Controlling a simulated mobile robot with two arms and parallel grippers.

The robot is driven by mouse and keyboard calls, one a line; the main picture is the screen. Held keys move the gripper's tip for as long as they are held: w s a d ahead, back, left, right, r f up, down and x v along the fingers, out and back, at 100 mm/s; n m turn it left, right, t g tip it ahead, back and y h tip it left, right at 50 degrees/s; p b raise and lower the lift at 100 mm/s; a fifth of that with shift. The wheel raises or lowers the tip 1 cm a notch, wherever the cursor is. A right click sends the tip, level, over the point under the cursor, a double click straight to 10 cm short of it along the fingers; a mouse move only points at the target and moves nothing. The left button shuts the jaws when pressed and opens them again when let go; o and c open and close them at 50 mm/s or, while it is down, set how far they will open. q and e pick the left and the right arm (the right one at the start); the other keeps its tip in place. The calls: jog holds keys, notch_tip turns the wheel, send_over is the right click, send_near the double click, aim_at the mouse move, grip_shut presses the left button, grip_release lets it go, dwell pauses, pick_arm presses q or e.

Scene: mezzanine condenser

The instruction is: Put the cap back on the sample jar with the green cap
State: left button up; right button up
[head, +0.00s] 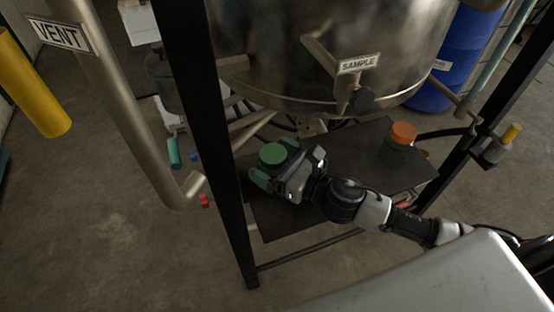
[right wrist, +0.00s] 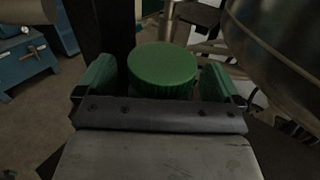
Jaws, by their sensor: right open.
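The green cap (head: 273,153) is a ribbed round disc at the left part of the dark shelf under the vessel. In the right wrist view the green cap (right wrist: 162,66) lies between the two fingers, with a gap on each side. My right gripper (head: 277,165) is open around it, its green finger pads not touching it. What is under the cap is mostly hidden by the gripper, so I cannot tell how it sits on a jar. My left gripper is not in view.
A jar with an orange cap (head: 403,133) stands at the right of the dark shelf (head: 350,152). The steel vessel (head: 300,50) with its SAMPLE valve (head: 361,98) hangs above. A black frame post (head: 212,140) stands close left of the gripper.

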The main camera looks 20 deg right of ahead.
jog(key=shift+r, duration=0.3)
jog(key=b+v, duration=0.1)
jog(key=v, duration=0.2)
jog(key=b+v, duration=0.1)
jog(key=v, duration=0.2)
jog(key=b+v, duration=0.1)
jog(key=v, duration=0.2)
jog(key=shift+s+f+b, duration=0.2)
jog(key=shift+f+b, duration=0.15)
jog(key=shift+r+b+v, duration=0.2)
jog(key=shift+b+v, duration=0.25)
jog(key=shift+v, duration=0.85)
jog(key=shift+d, duration=0.1)
